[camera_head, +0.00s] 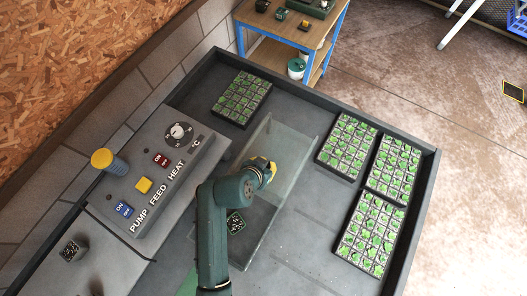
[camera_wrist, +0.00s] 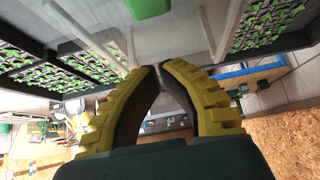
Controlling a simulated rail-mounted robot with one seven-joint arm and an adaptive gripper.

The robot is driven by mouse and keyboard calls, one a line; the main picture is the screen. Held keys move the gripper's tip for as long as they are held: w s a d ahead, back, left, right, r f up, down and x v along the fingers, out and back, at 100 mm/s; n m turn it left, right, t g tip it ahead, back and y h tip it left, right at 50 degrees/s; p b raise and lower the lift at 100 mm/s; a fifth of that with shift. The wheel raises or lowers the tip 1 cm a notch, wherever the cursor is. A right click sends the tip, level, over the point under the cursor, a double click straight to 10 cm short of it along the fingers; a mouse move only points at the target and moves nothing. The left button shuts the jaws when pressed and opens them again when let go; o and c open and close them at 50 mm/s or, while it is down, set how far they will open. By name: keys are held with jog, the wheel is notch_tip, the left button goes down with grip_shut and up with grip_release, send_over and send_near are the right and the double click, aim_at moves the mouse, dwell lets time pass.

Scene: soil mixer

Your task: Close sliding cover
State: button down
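The sliding cover (camera_head: 292,152) is a clear, glassy panel in a frame in the bench top, in the middle of the head view. Beside it, toward the lower left, a dark recess (camera_head: 262,216) shows uncovered. My gripper (camera_head: 268,168), with yellow fingers, is low at the cover's near-left part. In the wrist view, my fingertips (camera_wrist: 158,70) are almost together, with pale bars behind them. Whether they touch the cover cannot be told.
A control panel (camera_head: 165,170) with a dial and buttons stands to the left. Seedling trays stand at the back (camera_head: 242,98) and right (camera_head: 370,232). A raised dark rim (camera_head: 422,200) edges the bench. A wooden side table (camera_head: 300,30) stands behind.

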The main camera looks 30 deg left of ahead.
aim_at(276, 157)
jog(key=b+x, duration=0.1)
jog(key=x, duration=0.4)
jog(key=shift+w+f, duration=0.2)
jog(key=shift+f, duration=0.05)
jog(key=s+p, duration=0.1)
jog(key=s, duration=0.2)
jog(key=shift+s, duration=0.5)
